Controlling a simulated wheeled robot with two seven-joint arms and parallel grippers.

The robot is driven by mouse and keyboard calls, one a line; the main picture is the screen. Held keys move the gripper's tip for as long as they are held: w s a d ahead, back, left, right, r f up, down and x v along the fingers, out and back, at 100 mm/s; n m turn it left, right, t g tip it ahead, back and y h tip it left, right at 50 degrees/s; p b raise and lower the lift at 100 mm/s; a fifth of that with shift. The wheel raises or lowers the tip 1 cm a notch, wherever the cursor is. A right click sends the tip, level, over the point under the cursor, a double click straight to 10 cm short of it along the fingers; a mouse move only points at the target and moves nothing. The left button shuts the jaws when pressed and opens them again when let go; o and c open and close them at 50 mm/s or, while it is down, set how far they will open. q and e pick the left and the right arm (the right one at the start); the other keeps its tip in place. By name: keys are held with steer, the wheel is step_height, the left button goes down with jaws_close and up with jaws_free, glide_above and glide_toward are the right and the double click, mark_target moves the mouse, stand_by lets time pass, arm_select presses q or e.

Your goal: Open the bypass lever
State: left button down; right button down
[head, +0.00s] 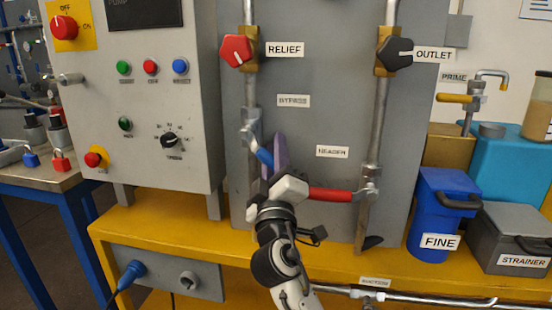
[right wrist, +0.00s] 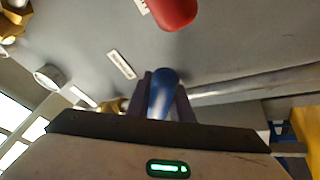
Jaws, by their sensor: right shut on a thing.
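The bypass lever has a blue handle (head: 264,156) and sits on the left vertical pipe, below the BYPASS label (head: 293,101). The handle slopes down and to the right from its pivot (head: 250,133). My right gripper (head: 274,155) is shut on the blue handle. In the right wrist view, the blue handle (right wrist: 163,92) lies between the two dark fingers; part of it is hidden by the gripper. My left gripper is not in view.
A red lever handle (head: 330,194) by the HEADER label (head: 332,151) is close to the right of my gripper. Above are the red RELIEF knob (head: 236,51) and black OUTLET knob (head: 395,54). A grey control box (head: 150,150) stands left; a blue FINE bin (head: 440,205) stands right.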

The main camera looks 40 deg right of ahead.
steer(key=shift+f, duration=0.1)
steer(key=c, duration=1.6)
jaws_free()
steer(key=shift+o, duration=0.2)
